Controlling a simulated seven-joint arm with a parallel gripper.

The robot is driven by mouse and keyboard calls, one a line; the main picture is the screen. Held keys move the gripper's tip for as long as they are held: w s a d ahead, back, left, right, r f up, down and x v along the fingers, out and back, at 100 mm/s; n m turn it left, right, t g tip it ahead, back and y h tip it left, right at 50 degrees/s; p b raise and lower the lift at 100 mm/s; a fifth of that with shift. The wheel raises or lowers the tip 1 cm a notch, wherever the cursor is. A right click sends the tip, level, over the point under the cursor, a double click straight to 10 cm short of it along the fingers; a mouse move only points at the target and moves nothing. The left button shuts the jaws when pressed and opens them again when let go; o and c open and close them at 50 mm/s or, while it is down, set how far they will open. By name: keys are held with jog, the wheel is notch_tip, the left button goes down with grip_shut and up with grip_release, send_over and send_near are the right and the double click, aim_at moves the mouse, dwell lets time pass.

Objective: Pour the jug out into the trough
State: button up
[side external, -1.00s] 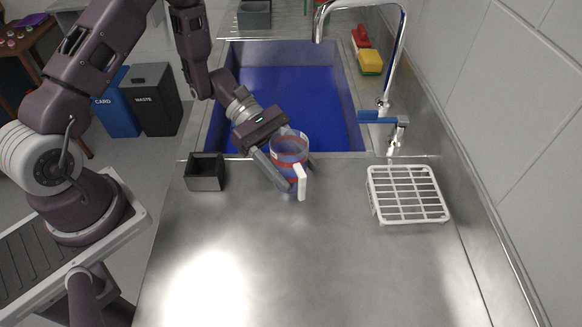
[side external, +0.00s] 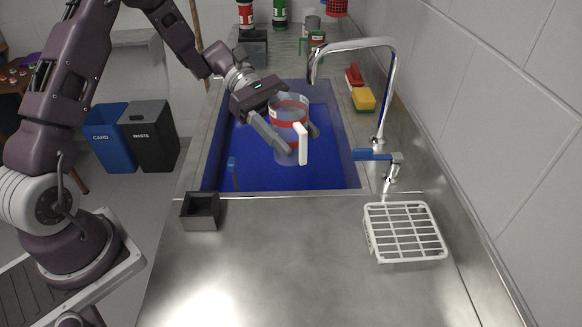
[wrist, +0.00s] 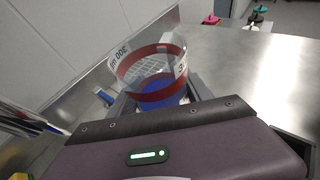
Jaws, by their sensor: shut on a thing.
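The clear jug (side external: 289,112) has red bands and a white handle (side external: 303,143) facing the side camera. My gripper (side external: 300,141) is shut around the jug's body, one finger on each side. The jug is held roughly upright, in front of the blue inside of the sink trough (side external: 262,176) in the side view. In the wrist view the jug (wrist: 160,92) shows its open rim, a red band and printed marks. Blue shows through the jug there; I cannot tell whether it is liquid inside or the trough behind.
A tall tap (side external: 385,105) stands right of the trough. A white rack (side external: 404,232) and a small black box (side external: 200,211) sit on the steel counter (side external: 300,265). A thin blue-topped piece (side external: 233,163) stands at the trough's left. Yellow and red things (side external: 362,98) lie behind the tap.

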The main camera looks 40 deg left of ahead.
aim_at(290, 140)
jog(key=shift+w+a+r, duration=0.15)
jog(key=shift+w+a, duration=0.7)
jog(key=shift+a, duration=0.25)
jog(key=f+h, duration=0.2)
jog(key=a+f+n+h, duration=0.1)
jog(key=f, duration=0.1)
jog(key=shift+w+g, duration=0.25)
jog(key=shift+g, duration=0.15)
jog(key=h, duration=0.1)
jog(key=n+h, duration=0.1)
jog(key=shift+s+d+r+h, duration=0.15)
jog(key=shift+d+r+h, duration=0.05)
jog(key=shift+d+h, duration=0.1)
jog(key=shift+s+d+n+h, duration=0.15)
jog(key=shift+n+h, duration=0.35)
jog(key=shift+h, duration=0.5)
jog(key=n+h, duration=0.1)
jog(key=n+t+h, duration=0.1)
jog(key=h, duration=0.2)
jog(key=shift+f+n+t, duration=0.25)
jog(key=shift+n+t, duration=0.05)
jog(key=shift+n, duration=0.1)
jog(key=shift+n+t+h, duration=0.3)
jog(key=shift+t, duration=0.2)
jog(key=shift+n+t+h, duration=0.6)
jog(key=shift+n+t, duration=0.1)
jog(key=shift+n, duration=0.2)
